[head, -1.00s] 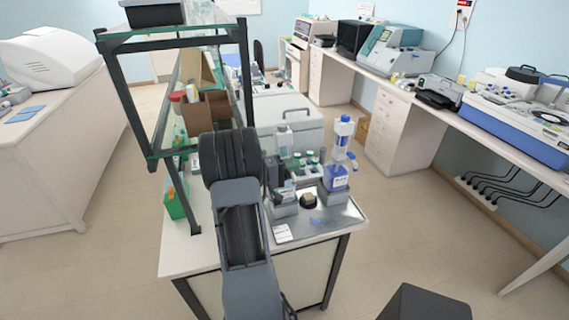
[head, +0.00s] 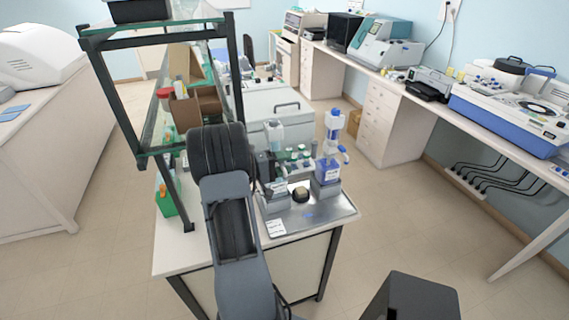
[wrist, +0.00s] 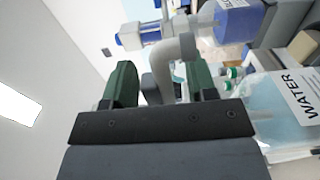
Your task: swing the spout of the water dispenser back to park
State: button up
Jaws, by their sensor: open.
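The water dispenser, with a clear upper part (head: 274,133), stands on the steel tray, partly hidden behind my gripper (head: 268,172) in the head view. In the wrist view, its clear bottle (wrist: 275,110), labelled WATER, fills the lower right. A grey bent spout (wrist: 180,48) shows ahead of my gripper (wrist: 162,80), its bend near the gap between the two dark green fingers. The fingers are apart and nothing is clamped between them. I cannot tell whether a finger touches the spout.
A blue-topped dispenser (head: 333,135) stands to the right on the same steel tray (head: 318,219); its blue bottle (wrist: 238,20) is at the wrist view's top. A glass-shelved rack (head: 160,160) rises at left. Tray front is mostly clear.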

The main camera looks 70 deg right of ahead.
jog(key=b+v, duration=0.3)
jog(key=v, duration=1)
jog(key=shift+w+a, duration=0.25)
jog(key=shift+w, duration=0.1)
